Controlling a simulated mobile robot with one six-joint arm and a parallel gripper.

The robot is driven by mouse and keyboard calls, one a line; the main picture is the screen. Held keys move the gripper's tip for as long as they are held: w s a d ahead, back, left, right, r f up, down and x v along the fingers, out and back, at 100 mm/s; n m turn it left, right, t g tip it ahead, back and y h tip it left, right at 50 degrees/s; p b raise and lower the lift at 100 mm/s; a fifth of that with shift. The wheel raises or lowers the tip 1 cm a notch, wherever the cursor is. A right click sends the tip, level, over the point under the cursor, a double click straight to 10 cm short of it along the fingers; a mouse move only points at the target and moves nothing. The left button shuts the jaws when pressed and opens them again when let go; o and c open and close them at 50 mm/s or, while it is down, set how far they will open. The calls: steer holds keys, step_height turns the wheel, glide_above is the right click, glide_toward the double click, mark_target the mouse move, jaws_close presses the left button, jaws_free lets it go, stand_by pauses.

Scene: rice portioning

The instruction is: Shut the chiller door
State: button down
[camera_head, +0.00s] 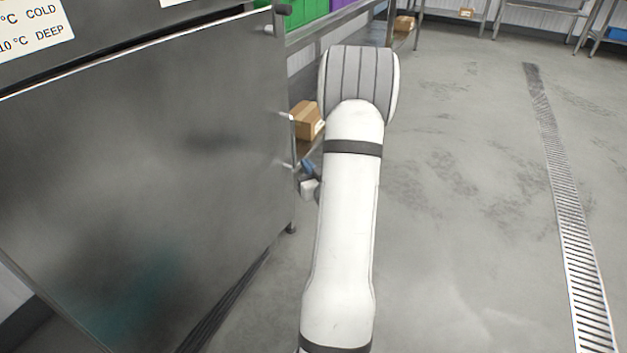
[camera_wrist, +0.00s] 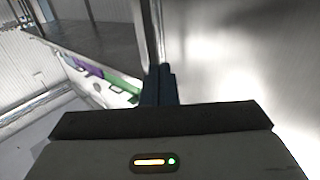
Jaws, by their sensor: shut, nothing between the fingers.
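The chiller door (camera_head: 150,170) is a large steel panel filling the left of the head view. A dark gap runs along its top edge below the labelled panel, so it looks slightly ajar. Its upright handle (camera_head: 291,140) is at the right edge. My gripper (camera_head: 308,166) is beside that edge, just below the handle, partly hidden by my white arm. In the wrist view my gripper's dark blue fingers (camera_wrist: 159,85) are together and empty, close to a bright steel surface, apparently the door (camera_wrist: 235,60), on the right. Whether they touch it is unclear.
A steel rack beyond the chiller holds green crates (camera_head: 311,10) and a purple crate (camera_head: 338,5), with a cardboard box (camera_head: 307,120) low down. A floor drain (camera_head: 565,205) runs along the right. The grey floor between is clear.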

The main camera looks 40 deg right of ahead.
steer(key=x, duration=0.6)
steer(key=shift+b, duration=0.45)
steer(key=shift+w, duration=0.2)
